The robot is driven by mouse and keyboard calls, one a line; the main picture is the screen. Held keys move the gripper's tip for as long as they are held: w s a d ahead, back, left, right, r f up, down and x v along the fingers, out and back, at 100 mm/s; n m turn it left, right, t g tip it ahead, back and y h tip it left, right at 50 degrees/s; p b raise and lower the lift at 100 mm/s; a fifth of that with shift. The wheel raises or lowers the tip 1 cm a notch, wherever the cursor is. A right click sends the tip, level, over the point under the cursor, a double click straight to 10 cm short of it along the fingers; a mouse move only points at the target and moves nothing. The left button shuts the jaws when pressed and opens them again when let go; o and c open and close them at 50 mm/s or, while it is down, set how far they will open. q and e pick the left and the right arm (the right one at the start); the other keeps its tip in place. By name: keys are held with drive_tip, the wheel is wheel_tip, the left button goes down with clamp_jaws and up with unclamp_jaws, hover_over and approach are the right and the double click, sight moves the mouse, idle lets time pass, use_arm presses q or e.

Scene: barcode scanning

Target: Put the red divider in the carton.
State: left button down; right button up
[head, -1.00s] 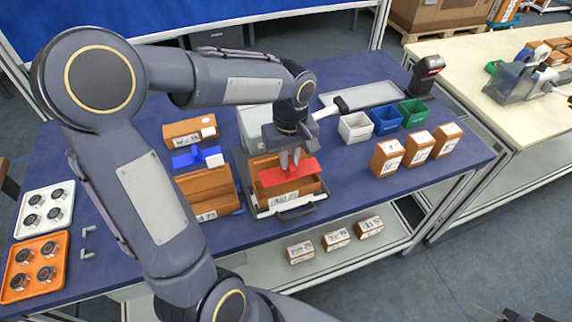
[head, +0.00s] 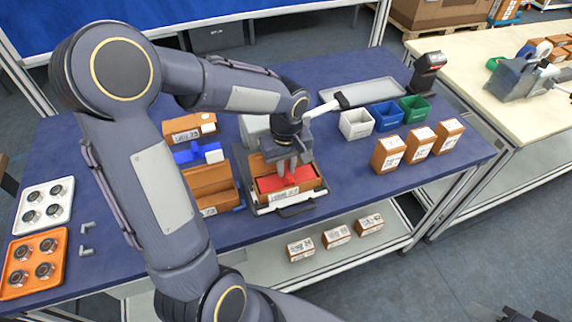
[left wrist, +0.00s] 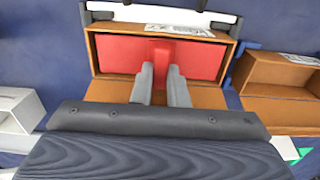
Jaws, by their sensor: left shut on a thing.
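The red divider (head: 270,184) lies low inside the open brown carton (head: 318,183), its flat panel within the carton walls. In the left wrist view the divider (left wrist: 112,56) spans most of the carton's width, and the carton's rim (left wrist: 90,52) shows around it. My left gripper (head: 288,172) reaches down into the carton from above. Its fingers (left wrist: 160,76) are shut on the divider's raised middle tab. Whether the divider touches the carton floor is hidden. A dark part at the bottom right edge of the head view may be my right gripper; its jaws are not clear.
The carton sits on a grey holder with a dark handle (head: 297,210). Another open brown carton (head: 208,182) stands close to its left. White (head: 356,125), blue (head: 386,117) and green (head: 414,108) bins and several closed boxes stand to the right.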

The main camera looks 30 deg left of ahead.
sight(287, 169)
use_arm(q)
drive_tip(key=c, duration=1.4)
unclamp_jaws()
drive_tip(key=shift+c, duration=0.2)
drive_tip(key=shift+r, duration=0.15)
wheel_tip(287, 169, up, 12)
drive_tip(key=p, duration=0.1)
drive_tip(key=s+d+f+m+t+h, duration=0.1)
drive_tip(key=s+m, duration=0.3)
drive_tip(key=s, duration=0.4)
drive_tip(key=s+d+f+m+t+h, duration=0.1)
drive_tip(key=s+d+m+t+h, duration=0.1)
drive_tip(key=s, duration=0.7)
drive_tip(key=shift+d+f+m+t+h, duration=0.2)
drive_tip(key=shift+d+m+t+h, duration=0.3)
drive_tip(key=shift+m+t, duration=0.75)
